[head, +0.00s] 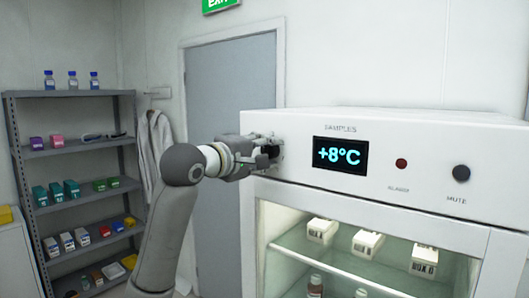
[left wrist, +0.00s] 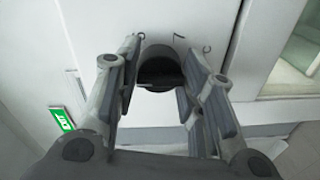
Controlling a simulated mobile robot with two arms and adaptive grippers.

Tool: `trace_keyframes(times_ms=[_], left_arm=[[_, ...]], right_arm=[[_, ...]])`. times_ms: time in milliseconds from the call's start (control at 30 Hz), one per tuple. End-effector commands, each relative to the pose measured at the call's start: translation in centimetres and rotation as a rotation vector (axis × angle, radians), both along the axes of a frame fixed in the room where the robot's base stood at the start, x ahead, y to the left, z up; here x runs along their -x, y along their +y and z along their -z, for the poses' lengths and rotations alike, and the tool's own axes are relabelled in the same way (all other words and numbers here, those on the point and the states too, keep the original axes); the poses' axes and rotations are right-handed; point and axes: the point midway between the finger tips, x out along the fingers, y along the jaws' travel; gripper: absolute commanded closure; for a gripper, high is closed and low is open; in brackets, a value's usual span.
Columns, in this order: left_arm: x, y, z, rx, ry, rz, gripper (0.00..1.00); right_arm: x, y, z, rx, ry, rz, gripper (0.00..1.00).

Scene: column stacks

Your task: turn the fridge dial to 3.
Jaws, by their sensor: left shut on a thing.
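The white fridge (head: 400,140) stands at the right in the head view, with a lit "+8°C" display (head: 340,155) on its front panel. The dark round dial (left wrist: 160,68) shows in the left wrist view, with small marks around its far rim that are too small to read surely. My left gripper (head: 264,148) is at the left end of the panel, its fingers on both sides of the dial and shut on it. In the head view the gripper hides most of the dial. Which number the dial points to cannot be told. My right gripper is not in view.
A red lamp (head: 401,164) and a dark mute button (head: 461,172) sit right of the display. The glass door below shows white boxes (head: 367,243) and bottles. A shelf (head: 70,150) with boxes and bottles, a hanging coat (head: 160,140) and a grey door (head: 230,90) stand behind.

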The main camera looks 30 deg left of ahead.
Motion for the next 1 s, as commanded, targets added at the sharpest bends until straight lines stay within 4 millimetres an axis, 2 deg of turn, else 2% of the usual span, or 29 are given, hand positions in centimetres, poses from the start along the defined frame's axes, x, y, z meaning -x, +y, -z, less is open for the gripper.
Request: trace_keyframes(times_ms=[167,200,367,767,867,1000], left_arm=[[0.0,0.0,0.0,0.002,0.001,0.0,0.87],[0.0,0.0,0.0,0.002,0.001,0.0,0.62],[0.0,0.0,0.0,0.001,0.001,0.0,0.41],[0.6,0.0,-0.1,0.0,-0.001,0.0,0.41],[1.8,0.1,-0.2,-0.001,-0.002,-0.001,0.41],[4.7,0.3,-0.3,-0.003,-0.003,-0.001,0.41]], right_arm=[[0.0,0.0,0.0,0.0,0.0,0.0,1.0],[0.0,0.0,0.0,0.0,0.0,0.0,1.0],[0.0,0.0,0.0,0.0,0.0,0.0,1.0],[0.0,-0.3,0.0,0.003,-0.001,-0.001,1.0],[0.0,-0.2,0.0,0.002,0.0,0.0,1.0],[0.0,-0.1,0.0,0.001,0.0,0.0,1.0]])
